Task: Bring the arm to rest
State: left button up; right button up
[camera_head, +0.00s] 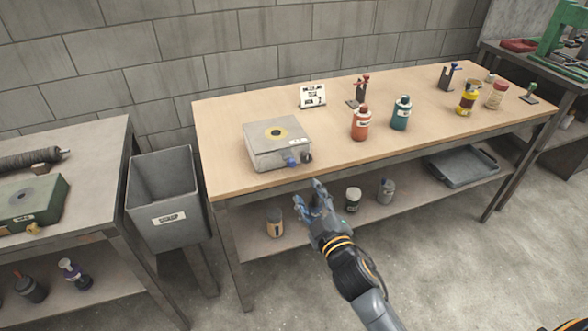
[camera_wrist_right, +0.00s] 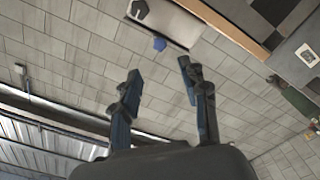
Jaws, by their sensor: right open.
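My right gripper (camera_head: 312,195) shows in the head view, in front of the wooden table's front edge. It is open and empty, with its fingers pointing up toward the table. In the right wrist view its two fingers (camera_wrist_right: 160,75) stand apart with nothing between them. A grey metal box (camera_head: 290,153) with a yellow ring on top and a blue knob sits on the table just beyond the gripper. The wrist view faces up past a box corner with a blue knob (camera_wrist_right: 159,44) toward a block wall.
The wooden table (camera_head: 225,130) carries a red bottle (camera_head: 361,123), a teal bottle (camera_head: 401,113), a small sign (camera_head: 312,95) and yellow bottle (camera_head: 467,99). A grey bin (camera_head: 165,222) stands left of it. A lower shelf holds several jars and a tray (camera_head: 462,167).

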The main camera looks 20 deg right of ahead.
jog(key=s+f+m+g+p, duration=0.1)
jog(key=s+f+g, duration=0.3)
jog(key=f, duration=0.8)
jog(key=s+f+m+g, duration=0.15)
jog(key=s+f, duration=0.35)
jog(key=f, duration=0.7)
jog(key=s+f+m+g+p, duration=0.1)
jog(key=s+f+g, duration=0.35)
jog(key=f, duration=0.75)
jog(key=s+d+f+m+g, duration=0.1)
jog(key=s+f, duration=0.4)
jog(key=s, duration=0.6)
jog(key=s+d+f+m+g, duration=0.1)
jog(key=s+f+g, duration=0.2)
jog(key=s+f, duration=0.3)
jog(key=s+d+f+m+g, duration=0.1)
jog(key=s+f+g, duration=0.2)
jog(key=s, duration=1.3)
notch_tip(320, 180, down, 3)
jog(key=shift+s+h+p, duration=0.2)
jog(key=shift+h+p, duration=0.1)
jog(key=shift+d+m, duration=0.1)
jog(key=shift+m, duration=0.15)
